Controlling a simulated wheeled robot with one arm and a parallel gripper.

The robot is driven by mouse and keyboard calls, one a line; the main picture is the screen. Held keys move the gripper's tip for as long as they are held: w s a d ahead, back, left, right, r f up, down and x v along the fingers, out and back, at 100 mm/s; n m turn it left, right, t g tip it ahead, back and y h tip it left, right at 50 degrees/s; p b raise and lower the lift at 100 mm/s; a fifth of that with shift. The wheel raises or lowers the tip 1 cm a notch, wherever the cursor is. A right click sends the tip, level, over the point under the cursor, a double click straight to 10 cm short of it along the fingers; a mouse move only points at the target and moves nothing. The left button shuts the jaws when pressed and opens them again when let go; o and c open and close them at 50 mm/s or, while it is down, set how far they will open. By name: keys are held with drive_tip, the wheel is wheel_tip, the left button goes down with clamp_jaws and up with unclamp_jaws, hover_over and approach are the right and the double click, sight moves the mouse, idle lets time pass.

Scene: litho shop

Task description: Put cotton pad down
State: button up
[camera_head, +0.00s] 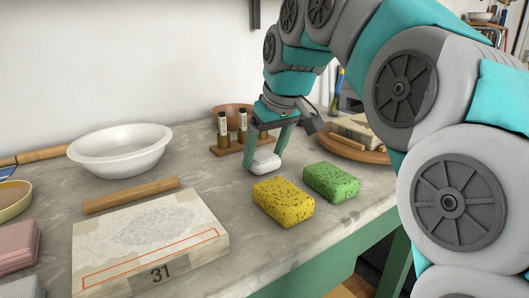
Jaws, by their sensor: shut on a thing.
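The cotton pad (264,163) is a small white rounded piece at the middle of the counter. My gripper (266,158) points down from above and is shut on it, one teal finger on each side. The pad is at or just above the grey counter top; I cannot tell whether it touches. It is behind the yellow sponge (284,201) and left of the green sponge (331,181).
A stone slab (150,240) marked 31, a wooden bar (131,195) and a white bowl (120,150) are to the left. A wooden rack (229,147) with small bottles stands close behind my gripper. A round wooden tray (350,152) is at right. Bare counter lies left of the pad.

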drive_tip(key=shift+f, duration=0.15)
drive_tip(key=o, duration=1.1)
drive_tip(key=shift+o, duration=0.2)
drive_tip(key=shift+r, duration=0.45)
drive_tip(key=p+v, duration=0.2)
drive_tip(key=v, duration=0.9)
drive_tip(key=shift+r, duration=0.25)
drive_tip(key=shift+s, duration=0.1)
